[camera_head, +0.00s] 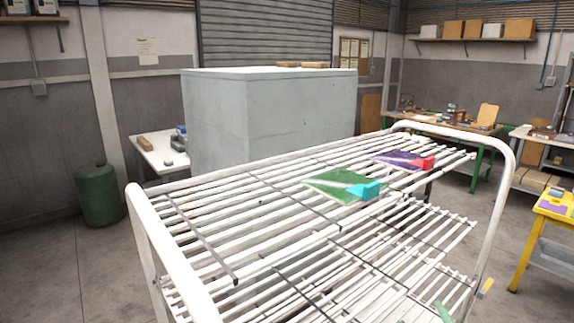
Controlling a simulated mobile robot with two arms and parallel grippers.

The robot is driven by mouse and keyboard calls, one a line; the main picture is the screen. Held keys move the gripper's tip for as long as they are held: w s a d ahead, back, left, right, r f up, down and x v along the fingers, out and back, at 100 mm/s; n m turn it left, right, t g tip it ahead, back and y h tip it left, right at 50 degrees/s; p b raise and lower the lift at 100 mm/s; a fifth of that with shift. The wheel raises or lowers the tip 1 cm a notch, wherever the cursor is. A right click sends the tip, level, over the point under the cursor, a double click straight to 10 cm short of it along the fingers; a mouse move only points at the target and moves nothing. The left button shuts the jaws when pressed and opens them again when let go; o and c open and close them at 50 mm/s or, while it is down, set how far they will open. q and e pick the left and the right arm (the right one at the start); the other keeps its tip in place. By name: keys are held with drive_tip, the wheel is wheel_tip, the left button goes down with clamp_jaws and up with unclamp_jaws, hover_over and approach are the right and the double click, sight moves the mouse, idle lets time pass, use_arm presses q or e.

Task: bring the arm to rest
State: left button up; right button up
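Neither of my grippers nor arms shows in the head view. A white slatted rack (215,235) stands in front of me, with curved tube ends. On its upper level lie a green flat piece (326,181) with a cyan block (364,191) at its right edge, and a purple flat piece (396,158) with a red block (422,163) at its right edge. The pieces lie apart from each other. Whether the blocks are fixed to the flat pieces I cannot tell.
A large grey box (270,115) stands behind the rack. A green barrel (98,195) is at the left. A yellow table (552,209) stands at the right edge. Workbenches line the back right. Open concrete floor (60,270) lies left of the rack.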

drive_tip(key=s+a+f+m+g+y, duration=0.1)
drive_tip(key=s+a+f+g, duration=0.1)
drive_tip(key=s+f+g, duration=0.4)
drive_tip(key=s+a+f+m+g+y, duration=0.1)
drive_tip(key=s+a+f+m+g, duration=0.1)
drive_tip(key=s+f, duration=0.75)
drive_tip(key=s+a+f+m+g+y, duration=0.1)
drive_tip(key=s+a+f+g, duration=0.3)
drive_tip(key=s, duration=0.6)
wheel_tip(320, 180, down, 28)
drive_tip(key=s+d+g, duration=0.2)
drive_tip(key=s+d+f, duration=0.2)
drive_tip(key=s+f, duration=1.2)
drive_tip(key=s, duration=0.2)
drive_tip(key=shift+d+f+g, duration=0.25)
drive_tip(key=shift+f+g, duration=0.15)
